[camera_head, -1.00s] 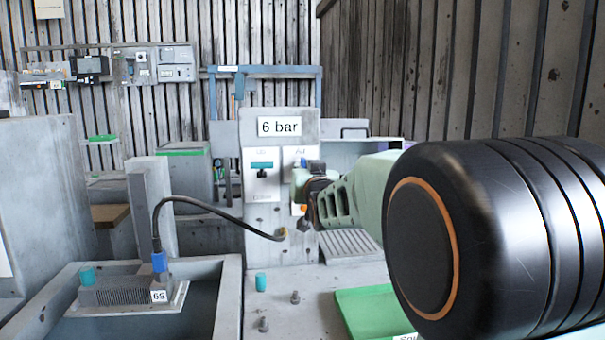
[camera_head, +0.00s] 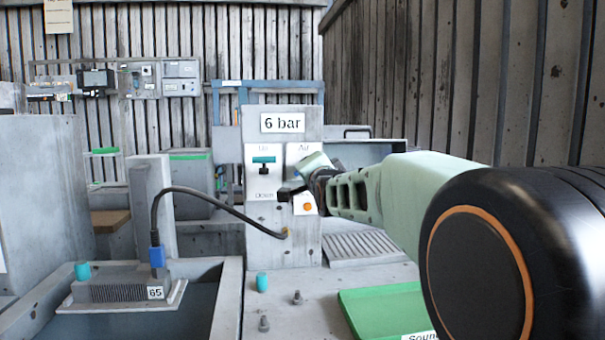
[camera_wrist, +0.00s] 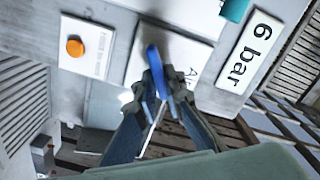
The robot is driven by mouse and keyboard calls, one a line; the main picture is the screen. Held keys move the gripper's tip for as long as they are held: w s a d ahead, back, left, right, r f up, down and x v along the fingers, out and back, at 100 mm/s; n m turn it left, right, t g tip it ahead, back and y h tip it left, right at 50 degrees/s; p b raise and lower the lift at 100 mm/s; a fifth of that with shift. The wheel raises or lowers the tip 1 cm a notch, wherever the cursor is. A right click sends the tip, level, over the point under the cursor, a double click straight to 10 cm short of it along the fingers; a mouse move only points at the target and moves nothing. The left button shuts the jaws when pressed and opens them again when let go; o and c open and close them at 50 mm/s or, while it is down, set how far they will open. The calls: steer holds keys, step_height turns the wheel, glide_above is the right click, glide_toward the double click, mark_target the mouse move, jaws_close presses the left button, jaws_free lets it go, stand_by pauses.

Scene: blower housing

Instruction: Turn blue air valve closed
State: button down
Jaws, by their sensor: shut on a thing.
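The blue air valve (camera_wrist: 154,60) is a narrow blue lever on the white "Air" plate (camera_wrist: 190,55) in the wrist view. My gripper (camera_wrist: 158,90) is shut on the lever, with a dark finger on each side and the rounded lever end showing beyond the fingertips. In the head view my gripper (camera_head: 292,192) lies across the Air plate (camera_head: 301,153) on the grey "6 bar" panel (camera_head: 283,225).
A teal lever (camera_head: 264,160) on its own plate sits just left of the Air plate. An orange button (camera_wrist: 75,48) is close by. A green tray (camera_head: 385,306) lies at the front right.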

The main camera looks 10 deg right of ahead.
steer(key=shift+d+m+b, duration=0.1)
steer(key=shift+m+b, duration=1.1)
steer(key=shift+m, duration=2.1)
steer(key=c, duration=2)
jaws_free()
steer(key=shift+f, duration=0.15)
